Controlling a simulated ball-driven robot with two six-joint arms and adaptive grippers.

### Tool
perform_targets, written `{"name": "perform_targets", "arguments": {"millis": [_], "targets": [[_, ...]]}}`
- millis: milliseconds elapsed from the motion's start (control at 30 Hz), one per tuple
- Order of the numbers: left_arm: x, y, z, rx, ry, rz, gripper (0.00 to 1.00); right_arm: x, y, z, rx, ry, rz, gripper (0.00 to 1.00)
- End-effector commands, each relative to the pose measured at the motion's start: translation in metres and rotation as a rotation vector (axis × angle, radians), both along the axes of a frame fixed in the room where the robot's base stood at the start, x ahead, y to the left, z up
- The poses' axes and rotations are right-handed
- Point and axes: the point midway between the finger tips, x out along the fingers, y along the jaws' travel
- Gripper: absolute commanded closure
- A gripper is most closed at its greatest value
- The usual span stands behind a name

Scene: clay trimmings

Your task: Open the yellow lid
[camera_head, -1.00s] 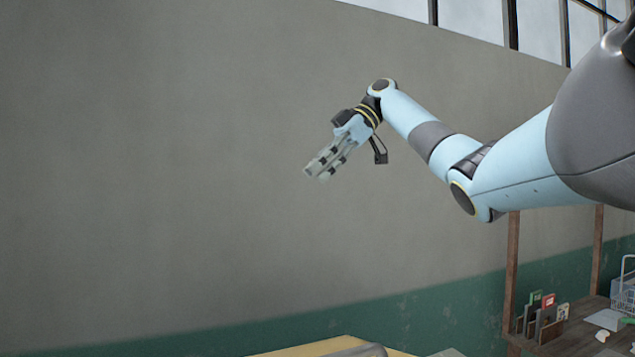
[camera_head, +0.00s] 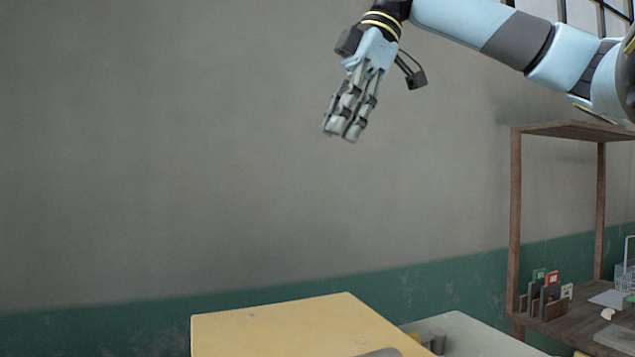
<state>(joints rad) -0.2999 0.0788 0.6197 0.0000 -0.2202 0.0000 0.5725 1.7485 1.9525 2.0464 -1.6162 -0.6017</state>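A flat yellow top (camera_head: 275,322), which looks like the yellow lid, shows at the bottom middle. It lies flat, and its near part is cut off by the frame's lower edge. A grey rounded thing at the bottom edge covers a little of its near side. My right gripper (camera_head: 341,132) hangs well above the yellow top, fingers pointing down, touching nothing. Its fingers lie close together in this view, and I cannot tell whether they are open or shut. My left gripper is not in view.
A pale grey surface (camera_head: 480,338) with a small grey part (camera_head: 433,340) adjoins the yellow top on the right. A wooden shelf (camera_head: 515,220) stands at the right with a small rack (camera_head: 545,298) and a wire basket (camera_head: 624,277). A grey and green wall (camera_head: 150,150) stands behind.

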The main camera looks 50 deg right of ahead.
Motion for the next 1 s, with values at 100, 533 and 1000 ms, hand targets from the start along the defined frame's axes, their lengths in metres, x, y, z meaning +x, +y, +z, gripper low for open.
{"name": "perform_targets", "arguments": {"millis": [100,533,1000], "targets": [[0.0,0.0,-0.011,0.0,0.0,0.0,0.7,0.008,0.007,-0.027,0.001,0.003,0.002,0.62],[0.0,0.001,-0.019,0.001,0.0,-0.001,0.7,0.025,0.019,-0.07,0.001,-0.001,0.0,0.62],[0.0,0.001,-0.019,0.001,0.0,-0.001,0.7,0.025,0.018,-0.07,0.001,-0.001,0.0,0.92]]}}
